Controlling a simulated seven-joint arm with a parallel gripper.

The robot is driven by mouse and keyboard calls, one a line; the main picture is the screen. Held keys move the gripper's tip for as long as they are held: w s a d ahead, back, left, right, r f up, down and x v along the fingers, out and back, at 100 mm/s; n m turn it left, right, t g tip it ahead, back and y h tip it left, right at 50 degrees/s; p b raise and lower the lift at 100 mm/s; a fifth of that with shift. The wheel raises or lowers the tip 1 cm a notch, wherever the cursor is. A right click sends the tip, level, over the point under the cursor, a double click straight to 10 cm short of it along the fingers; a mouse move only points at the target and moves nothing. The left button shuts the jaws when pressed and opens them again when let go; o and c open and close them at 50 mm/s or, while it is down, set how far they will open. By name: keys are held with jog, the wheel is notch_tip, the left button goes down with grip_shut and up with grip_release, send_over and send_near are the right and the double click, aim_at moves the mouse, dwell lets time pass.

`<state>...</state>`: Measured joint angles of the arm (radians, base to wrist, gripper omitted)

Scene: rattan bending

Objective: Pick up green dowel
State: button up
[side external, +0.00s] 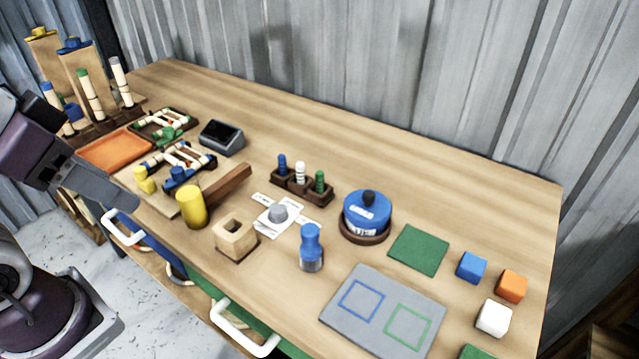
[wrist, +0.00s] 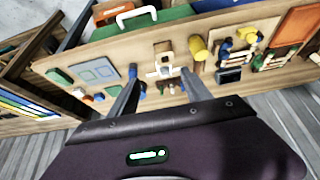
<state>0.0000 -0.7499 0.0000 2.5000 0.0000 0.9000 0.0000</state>
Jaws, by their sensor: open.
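The green dowel (side external: 319,182) stands upright at the right end of a small dark wooden rack (side external: 298,191), beside a white and a blue dowel. My gripper is at the left edge of the side view (side external: 122,202), far from the rack and over the table's front left part. In the wrist view my gripper (wrist: 158,72) has its two fingers spread apart with nothing between them.
A taller rack with dowels (side external: 92,95) stands at back left. The table's back strip is clear.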

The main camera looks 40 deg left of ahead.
jog(key=shift+c, duration=0.5)
jog(key=shift+c, duration=1.1)
